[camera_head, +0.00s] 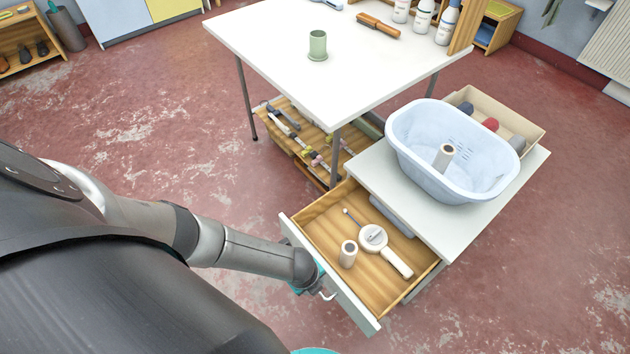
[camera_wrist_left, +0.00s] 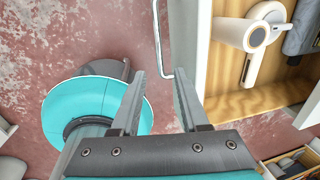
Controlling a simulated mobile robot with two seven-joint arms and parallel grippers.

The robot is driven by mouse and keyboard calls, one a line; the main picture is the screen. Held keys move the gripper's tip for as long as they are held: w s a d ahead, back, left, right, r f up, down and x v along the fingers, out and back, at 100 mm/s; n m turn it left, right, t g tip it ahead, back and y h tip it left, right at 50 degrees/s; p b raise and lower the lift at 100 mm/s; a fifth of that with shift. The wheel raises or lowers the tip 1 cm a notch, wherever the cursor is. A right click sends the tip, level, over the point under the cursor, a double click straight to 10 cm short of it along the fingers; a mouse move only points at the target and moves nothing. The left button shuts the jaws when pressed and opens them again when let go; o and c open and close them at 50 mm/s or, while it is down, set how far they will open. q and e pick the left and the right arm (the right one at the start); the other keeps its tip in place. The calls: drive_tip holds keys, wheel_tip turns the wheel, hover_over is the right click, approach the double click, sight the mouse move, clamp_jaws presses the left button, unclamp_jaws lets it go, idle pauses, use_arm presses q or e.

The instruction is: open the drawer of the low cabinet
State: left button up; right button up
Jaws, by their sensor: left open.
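The low cabinet (camera_head: 445,235) has a white top, and its wooden drawer (camera_head: 310,220) stands pulled well out. Inside lie a white round-headed tool (camera_head: 373,238) and a pale cylinder (camera_head: 348,254). My left gripper (camera_head: 316,284) is at the outer side of the drawer front (camera_head: 355,310), mostly hidden by my arm, beside the metal handle (camera_head: 329,296). In the left wrist view its fingers (camera_wrist_left: 159,75) are apart, with the handle (camera_wrist_left: 157,30) in line with the gap between their tips. I cannot tell whether they touch it. My right gripper is out of view.
A pale blue tub (camera_head: 420,160) and a beige box (camera_head: 530,130) stand on the cabinet. A white table (camera_head: 270,50) with a green cup (camera_head: 318,45) stands behind, with a wooden crate (camera_head: 290,142) of tools below. Red floor is open to the left and right.

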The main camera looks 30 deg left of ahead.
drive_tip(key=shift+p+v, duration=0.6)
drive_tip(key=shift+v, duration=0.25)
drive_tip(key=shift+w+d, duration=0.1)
